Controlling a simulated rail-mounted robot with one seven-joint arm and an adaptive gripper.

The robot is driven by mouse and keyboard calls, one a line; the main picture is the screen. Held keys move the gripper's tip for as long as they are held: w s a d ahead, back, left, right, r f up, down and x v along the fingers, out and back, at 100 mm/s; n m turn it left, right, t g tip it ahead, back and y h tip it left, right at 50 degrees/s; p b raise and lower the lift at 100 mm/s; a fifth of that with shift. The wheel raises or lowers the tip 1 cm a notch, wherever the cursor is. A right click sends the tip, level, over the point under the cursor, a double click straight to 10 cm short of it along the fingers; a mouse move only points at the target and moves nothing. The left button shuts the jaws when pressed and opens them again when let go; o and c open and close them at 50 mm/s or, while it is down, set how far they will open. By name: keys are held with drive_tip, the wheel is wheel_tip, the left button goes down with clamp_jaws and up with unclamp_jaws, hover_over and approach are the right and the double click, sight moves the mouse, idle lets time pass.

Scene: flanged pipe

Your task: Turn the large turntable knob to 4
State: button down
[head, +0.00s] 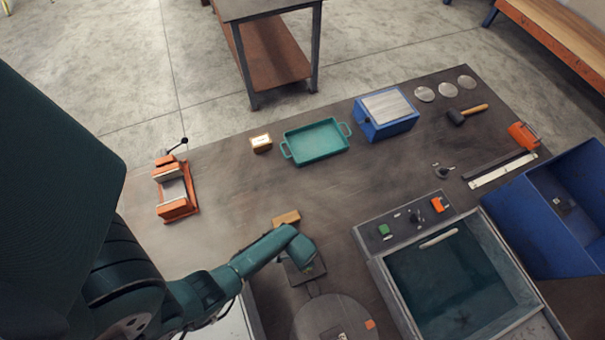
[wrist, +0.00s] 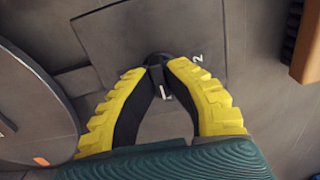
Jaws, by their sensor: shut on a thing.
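The large turntable (head: 335,318) is a grey round disc at the lower middle of the head view. Its edge also shows at the left of the wrist view (wrist: 30,100). A grey control plate (wrist: 110,40) lies beside the disc. My gripper (wrist: 157,66) has yellow ribbed fingers with black pads and points down at this plate. Its fingertips are closed on the small dark turntable knob (wrist: 158,57), which is mostly hidden between them. A white 2 shows right of the fingertips and what looks like a 1 shows between the fingers. The pointer and other numbers cannot be made out.
A wooden block (head: 286,218) lies just beyond my gripper. A grey panel (head: 405,222) with green and orange buttons and a tank (head: 455,280) stand to the right. A teal tray (head: 316,141), a blue box (head: 386,113) and an orange vise (head: 175,190) stand farther back.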

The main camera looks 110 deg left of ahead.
drive_tip(key=shift+d+f, duration=0.1)
drive_tip(key=c, duration=1.1)
unclamp_jaws()
wheel_tip(320, 180, up, 12)
drive_tip(key=shift+r, duration=0.1)
